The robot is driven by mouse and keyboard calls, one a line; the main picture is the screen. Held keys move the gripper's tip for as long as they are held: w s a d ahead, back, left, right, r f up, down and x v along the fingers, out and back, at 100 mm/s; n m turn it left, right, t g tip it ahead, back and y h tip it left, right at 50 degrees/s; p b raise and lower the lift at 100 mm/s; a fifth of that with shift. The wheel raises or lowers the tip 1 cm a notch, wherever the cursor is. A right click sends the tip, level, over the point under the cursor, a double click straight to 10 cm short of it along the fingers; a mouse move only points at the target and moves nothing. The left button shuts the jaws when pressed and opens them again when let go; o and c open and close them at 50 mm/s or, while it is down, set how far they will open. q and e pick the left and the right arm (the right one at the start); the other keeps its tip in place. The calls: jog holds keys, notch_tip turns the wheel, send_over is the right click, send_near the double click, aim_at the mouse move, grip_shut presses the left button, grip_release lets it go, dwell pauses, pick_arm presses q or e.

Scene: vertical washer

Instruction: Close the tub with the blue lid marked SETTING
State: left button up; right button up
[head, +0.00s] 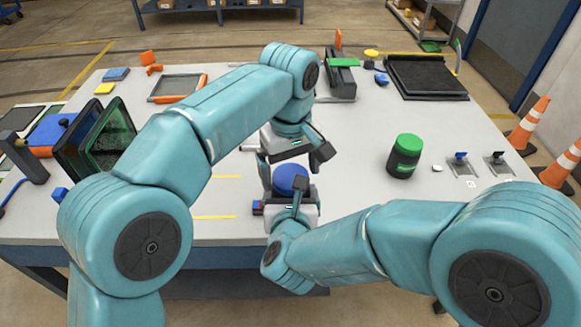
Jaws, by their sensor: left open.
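A round blue lid (290,177) shows at the middle of the table, between my two grippers. Any tub under it is hidden, and I cannot read a marking or tell whether the lid sits on anything. My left gripper (292,165) reaches down from above with its fingers apart, one to each side just above the lid. I cannot tell whether they touch it. My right gripper (287,193) comes from the near side, close against the lid. Its fingers are partly hidden, so its grip is unclear.
A dark tub with a green lid (404,155) stands upright to the right. Two small switch plates (461,164) (496,163) lie beyond it. A black tray (427,77) is at the back right. A dark screen (107,137) stands at left. The table between the lid and green-lidded tub is clear.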

pick_arm(q)
jog(key=c, duration=1.1)
jog(key=m, duration=1.3)
jog(key=o, duration=1.2)
jog(key=shift+c, duration=0.2)
jog(key=shift+r, duration=2.25)
